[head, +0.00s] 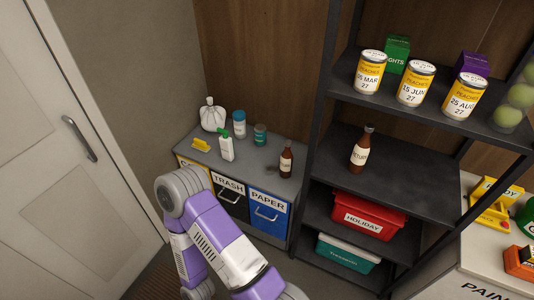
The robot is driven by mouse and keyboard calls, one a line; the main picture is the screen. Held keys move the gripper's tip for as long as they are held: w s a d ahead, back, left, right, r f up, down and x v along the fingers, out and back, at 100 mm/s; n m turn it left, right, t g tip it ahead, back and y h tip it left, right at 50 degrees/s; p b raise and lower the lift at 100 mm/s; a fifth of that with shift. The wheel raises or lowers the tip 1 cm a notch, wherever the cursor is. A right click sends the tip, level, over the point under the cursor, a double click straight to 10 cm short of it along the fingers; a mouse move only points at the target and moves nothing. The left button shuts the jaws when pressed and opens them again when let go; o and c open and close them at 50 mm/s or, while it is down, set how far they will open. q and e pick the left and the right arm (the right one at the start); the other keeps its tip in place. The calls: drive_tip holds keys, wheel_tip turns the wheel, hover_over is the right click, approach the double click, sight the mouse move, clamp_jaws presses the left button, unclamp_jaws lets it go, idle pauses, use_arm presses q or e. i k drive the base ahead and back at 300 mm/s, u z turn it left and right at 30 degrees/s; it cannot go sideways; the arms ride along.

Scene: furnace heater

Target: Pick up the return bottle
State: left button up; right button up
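A brown bottle (361,150) with a dark cap and a white label, which seems to read "RETURN", stands upright on the middle shelf of the dark rack. A second, similar brown bottle (286,160) stands upright at the right end of the low cabinet top; its label is too small to read. A purple and white arm of mine crosses the lower left, in front of the cabinet. Neither of my gripper's fingers can be seen, and nothing touches either bottle.
The dark rack (410,183) holds peach cans (415,84) above and a red holiday box (368,214) below. A door (60,150) is at left. The shelf around its bottle is clear.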

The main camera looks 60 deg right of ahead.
sight(286, 157)
drive_tip(key=z, duration=0.6)
drive_tip(key=i, duration=1.5)
drive_tip(key=z, duration=1.95)
drive_tip(key=i, duration=0.65)
drive_tip(key=z, duration=0.55)
